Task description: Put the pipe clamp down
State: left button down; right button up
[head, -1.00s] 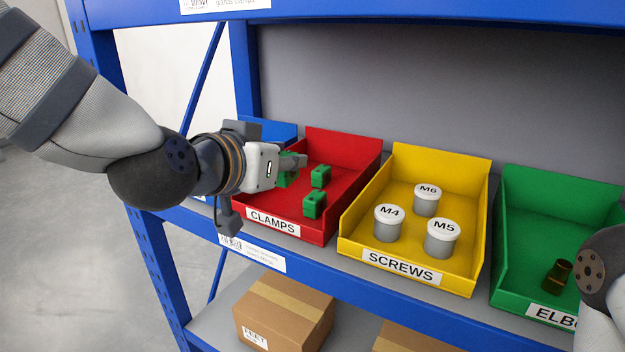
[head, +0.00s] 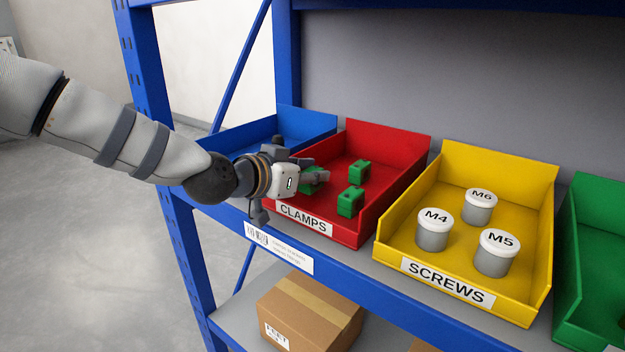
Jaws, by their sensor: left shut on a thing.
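My left gripper (head: 318,178) comes in from the left over the red CLAMPS bin (head: 395,140). It is shut on a green pipe clamp (head: 309,186), which is partly hidden by the gripper and sits at the left side of the bin. I cannot tell whether this clamp touches the bin floor. Two other green clamps stand in the same bin to the right, one farther back (head: 359,171) and one nearer the front (head: 350,202). My right gripper is not in view.
A blue bin (head: 290,120) stands left of the red one, behind my arm. A yellow SCREWS bin (head: 500,160) with jars M4, M5 and M6 is on the right, then a green bin (head: 598,215). A cardboard box (head: 310,310) sits on the shelf below.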

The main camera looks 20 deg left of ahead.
pick_arm(q)
jog(key=shift+f, duration=0.7)
jog(key=shift+r, duration=0.15)
jog(key=c, duration=1.3)
grip_release()
jog(key=shift+f, duration=0.2)
jog(key=shift+c, duration=0.2)
